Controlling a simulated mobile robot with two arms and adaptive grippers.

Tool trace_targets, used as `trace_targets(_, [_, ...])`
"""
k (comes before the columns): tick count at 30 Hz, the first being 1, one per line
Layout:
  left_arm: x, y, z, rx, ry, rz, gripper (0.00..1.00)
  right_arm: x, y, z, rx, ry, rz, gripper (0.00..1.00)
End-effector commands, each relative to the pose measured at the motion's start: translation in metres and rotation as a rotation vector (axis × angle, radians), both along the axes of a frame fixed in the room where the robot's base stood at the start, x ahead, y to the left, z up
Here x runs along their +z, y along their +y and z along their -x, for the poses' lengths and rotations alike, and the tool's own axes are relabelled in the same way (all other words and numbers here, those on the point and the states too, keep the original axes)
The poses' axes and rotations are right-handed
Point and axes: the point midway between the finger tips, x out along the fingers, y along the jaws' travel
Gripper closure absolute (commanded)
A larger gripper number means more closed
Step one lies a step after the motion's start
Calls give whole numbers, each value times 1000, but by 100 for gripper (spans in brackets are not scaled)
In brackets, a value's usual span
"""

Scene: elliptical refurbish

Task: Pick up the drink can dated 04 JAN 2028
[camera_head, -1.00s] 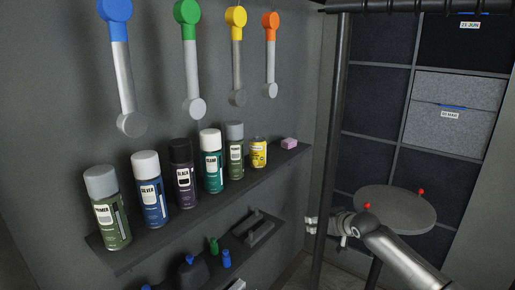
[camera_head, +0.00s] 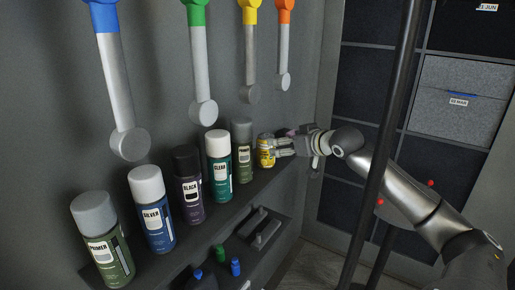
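A short yellow can (camera_head: 265,150) stands upright on the upper shelf, at the far right end of a row of taller spray cans. No date can be read on it. My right gripper (camera_head: 280,147) comes in from the right, with its fingertips at the yellow can's right side and overlapping it in the view. Whether the fingers are closed on the can is too small to tell. My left gripper is not in view.
Spray cans labelled primer (camera_head: 104,245), silver (camera_head: 154,213), black (camera_head: 189,188) and clear (camera_head: 219,170) line the shelf, with a green one (camera_head: 242,152) beside the yellow can. A dark vertical pole (camera_head: 385,150) stands in front of my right arm. Small bottles (camera_head: 235,267) sit on the lower shelf.

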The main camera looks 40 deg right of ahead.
Motion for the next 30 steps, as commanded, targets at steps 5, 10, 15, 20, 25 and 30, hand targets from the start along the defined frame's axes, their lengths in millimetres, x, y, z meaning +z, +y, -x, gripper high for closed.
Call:
trace_targets(5, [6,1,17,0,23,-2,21,-3,-3,-15,-1,-2,0,17])
trace_targets(10, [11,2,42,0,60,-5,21,-10,-6,-31,-4,-4,-3,17])
trace_targets(15, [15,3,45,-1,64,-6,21,-16,-8,-43,-2,-2,-2,17])
trace_targets(20, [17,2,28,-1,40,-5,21,-19,-8,-49,-1,-1,1,17])
trace_targets(25, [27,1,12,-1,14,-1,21,-21,-8,-58,-2,-1,-2,17])
trace_targets(30, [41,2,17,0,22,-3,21,-26,-9,-78,-2,-2,-3,17])
